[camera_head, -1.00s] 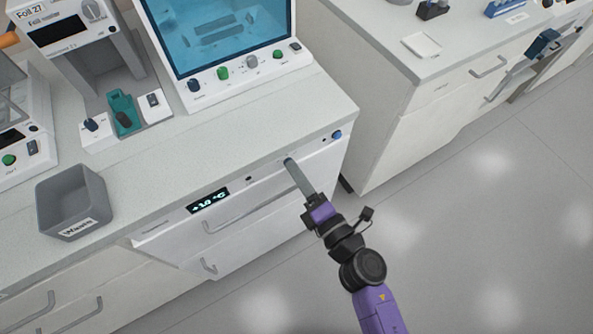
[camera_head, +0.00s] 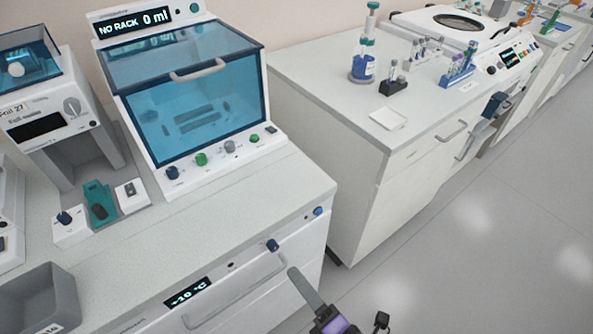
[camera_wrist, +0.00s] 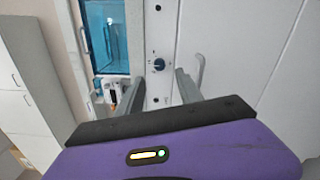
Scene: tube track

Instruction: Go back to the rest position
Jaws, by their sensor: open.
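My gripper (camera_head: 306,290) is at the bottom of the head view, in front of the white drawer unit with the +10 °C display (camera_head: 188,293). In the wrist view my gripper (camera_wrist: 170,82) has its two grey fingers apart, with nothing between them. A dark blue knob (camera_wrist: 159,64) on the white front shows just beyond the fingertips; it also shows in the head view (camera_head: 272,245), above the fingers. I cannot tell the exact gap between fingers and knob.
A blue-windowed cabinet reading NO RACK (camera_head: 195,100) stands on the counter. A grey bin (camera_head: 40,300) is at the lower left. A second counter (camera_head: 330,110) carries a bottle (camera_head: 363,62) and tube racks. The grey floor (camera_head: 480,250) at right is clear.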

